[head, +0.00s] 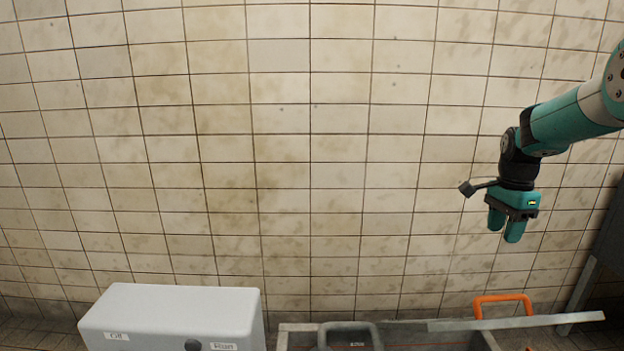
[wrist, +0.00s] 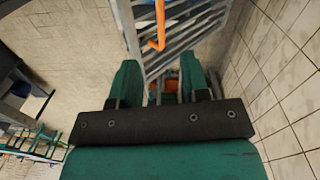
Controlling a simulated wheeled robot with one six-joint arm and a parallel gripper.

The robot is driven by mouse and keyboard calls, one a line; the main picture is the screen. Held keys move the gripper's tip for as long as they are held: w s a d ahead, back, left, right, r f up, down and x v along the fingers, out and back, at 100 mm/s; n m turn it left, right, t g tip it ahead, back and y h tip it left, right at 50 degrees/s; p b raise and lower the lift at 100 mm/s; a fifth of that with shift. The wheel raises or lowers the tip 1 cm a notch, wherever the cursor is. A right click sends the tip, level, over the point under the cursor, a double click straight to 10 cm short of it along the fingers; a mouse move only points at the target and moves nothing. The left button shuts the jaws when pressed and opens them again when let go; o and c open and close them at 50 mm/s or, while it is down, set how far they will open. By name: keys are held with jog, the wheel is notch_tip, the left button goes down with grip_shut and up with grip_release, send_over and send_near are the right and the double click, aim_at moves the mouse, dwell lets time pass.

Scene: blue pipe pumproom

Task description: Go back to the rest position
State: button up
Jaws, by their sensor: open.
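My gripper (head: 505,222) hangs from my arm at the right of the head view, pointing down in front of the tiled wall. Its teal fingers are apart and hold nothing. In the wrist view my gripper (wrist: 165,82) shows both fingers spread with a gap between them. The grey open container (head: 400,333) lies below it at the bottom of the head view, with clear air between.
A grey box (head: 175,312) with labels and a dark knob stands at bottom left. An orange handle (head: 503,298) and a pale flat bar (head: 515,322) are at the container's right. The tiled wall (head: 300,150) is behind. A dark panel (head: 608,235) stands at far right.

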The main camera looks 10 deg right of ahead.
jog(key=s+a+r+n+y, duration=0.1)
jog(key=s+a+r+n, duration=0.1)
jog(key=s+a+n, duration=0.35)
jog(key=s+a+r+n+t, duration=0.1)
jog(key=s+a+r+n, duration=0.15)
jog(key=a, duration=0.65)
jog(key=s+a+r+n+y, duration=0.1)
jog(key=s+a+r+n, duration=0.15)
jog(key=a+n, duration=0.4)
jog(key=s+a+n+y, duration=0.1)
jog(key=s+a+n, duration=0.45)
jog(key=s, duration=0.35)
jog(key=s+a+n+y, duration=0.1)
jog(key=s+a+n, duration=0.5)
jog(key=s, duration=0.4)
notch_tip(320, 180, up, 12)
jog(key=p, duration=1.2)
jog(key=shift+w+a+m+p, duration=0.15)
jog(key=shift+a+m+p, duration=0.2)
jog(key=shift+m+p, duration=0.05)
jog(key=shift+r+p, duration=0.4)
jog(key=shift+r, duration=0.1)
jog(key=c, duration=0.4)
grip_shut()
